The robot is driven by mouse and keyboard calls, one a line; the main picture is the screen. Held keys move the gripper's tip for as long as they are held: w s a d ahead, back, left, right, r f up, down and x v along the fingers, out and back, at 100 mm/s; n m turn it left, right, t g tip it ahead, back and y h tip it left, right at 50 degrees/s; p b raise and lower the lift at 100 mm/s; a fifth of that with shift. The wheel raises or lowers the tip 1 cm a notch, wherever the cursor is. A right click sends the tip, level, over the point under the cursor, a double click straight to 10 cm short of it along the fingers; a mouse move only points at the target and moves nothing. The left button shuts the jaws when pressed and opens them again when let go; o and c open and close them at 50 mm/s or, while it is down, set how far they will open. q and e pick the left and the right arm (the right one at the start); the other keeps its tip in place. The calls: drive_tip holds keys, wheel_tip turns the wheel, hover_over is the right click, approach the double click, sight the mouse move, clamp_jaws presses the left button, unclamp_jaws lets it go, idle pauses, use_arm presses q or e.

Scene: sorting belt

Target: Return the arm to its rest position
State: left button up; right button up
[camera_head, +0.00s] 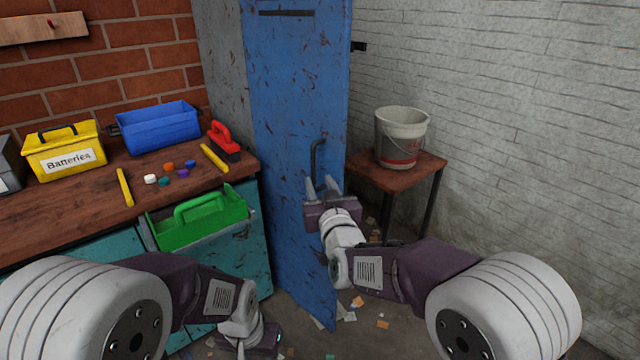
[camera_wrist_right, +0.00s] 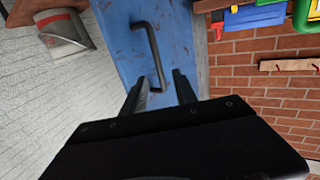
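My right gripper (camera_head: 323,186) is in front of the scuffed blue door (camera_head: 293,90), at the lower end of its dark bar handle (camera_head: 314,157). In the right wrist view the gripper (camera_wrist_right: 160,90) is open, its two fingers apart. The handle (camera_wrist_right: 150,52) runs down towards the gap between them; whether they touch it I cannot tell. My left gripper (camera_head: 247,346) hangs low at the bottom of the head view, by the workbench front, partly cut off and with its fingers unclear.
The wooden workbench (camera_head: 75,205) at left holds a yellow Batteries box (camera_head: 65,148), a blue bin (camera_head: 157,127) and several small coloured pieces. A green toolbox (camera_head: 200,222) sits below the top. A bucket (camera_head: 400,137) stands on a small table (camera_head: 420,172) right of the door.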

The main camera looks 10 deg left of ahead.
drive_tip(key=shift+d, duration=0.1)
drive_tip(key=w+d+r+m+h, duration=0.1)
drive_tip(key=w+d+m+h, duration=0.25)
drive_tip(key=d, duration=1.05)
drive_tip(key=s+d+f+g+h, duration=0.35)
drive_tip(key=s+d+f, duration=0.25)
drive_tip(key=d+f, duration=0.35)
drive_tip(key=s+d+f+g, duration=0.2)
drive_tip(key=s+f+g, duration=0.4)
drive_tip(key=s+f, duration=0.5)
drive_tip(key=s+d+f+g, duration=0.1)
drive_tip(key=s+f+g, duration=0.5)
drive_tip(key=s, duration=0.9)
wheel_tip(320, 180, up, 32)
drive_tip(key=p, duration=3.2)
drive_tip(key=shift+w+r+m+y+p, duration=0.2)
drive_tip(key=shift+w+m+y+p, duration=0.15)
drive_tip(key=shift+w+m+y, duration=0.1)
